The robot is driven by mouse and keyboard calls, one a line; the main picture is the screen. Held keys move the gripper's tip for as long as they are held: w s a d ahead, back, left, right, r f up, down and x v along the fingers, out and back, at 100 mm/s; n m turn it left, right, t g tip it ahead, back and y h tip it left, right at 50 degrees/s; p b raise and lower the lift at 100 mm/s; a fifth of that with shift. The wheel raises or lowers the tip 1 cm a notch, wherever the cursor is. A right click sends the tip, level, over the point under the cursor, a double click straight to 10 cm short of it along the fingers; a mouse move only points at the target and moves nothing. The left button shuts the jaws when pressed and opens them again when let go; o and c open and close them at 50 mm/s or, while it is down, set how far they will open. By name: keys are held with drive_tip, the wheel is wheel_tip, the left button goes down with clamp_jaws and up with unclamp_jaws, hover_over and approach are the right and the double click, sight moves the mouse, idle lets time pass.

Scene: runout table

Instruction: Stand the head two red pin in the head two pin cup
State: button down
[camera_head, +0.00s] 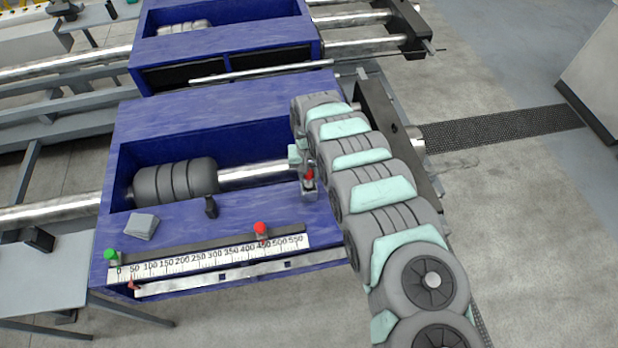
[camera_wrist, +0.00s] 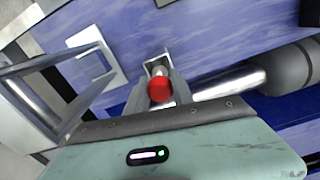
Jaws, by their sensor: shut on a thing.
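A red-topped pin (camera_head: 309,174) is between the fingers of my gripper (camera_head: 308,168), at the right end of the near blue housing. In the wrist view, its red knob (camera_wrist: 160,88) sits between the two grey fingers of my gripper (camera_wrist: 158,92), which is shut on it. A small square metal cup (camera_wrist: 155,63) shows just beyond the knob, with a shiny round metal part at its opening. I cannot tell how deep the pin's lower end is in the cup.
A white ruler (camera_head: 210,257) runs along the housing's front, with a green knob (camera_head: 111,254) at its left end. A grey block (camera_head: 141,226) lies at left. A dark ribbed roller (camera_head: 175,182) and shiny shaft (camera_head: 252,172) lie in the recess behind. A second blue housing (camera_head: 230,35) stands beyond.

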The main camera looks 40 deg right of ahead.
drive_tip(key=shift+f, duration=0.8)
drive_tip(key=shift+f, duration=0.15)
drive_tip(key=c, duration=1.1)
unclamp_jaws()
wheel_tip(320, 180, up, 12)
drive_tip(key=shift+r, duration=0.2)
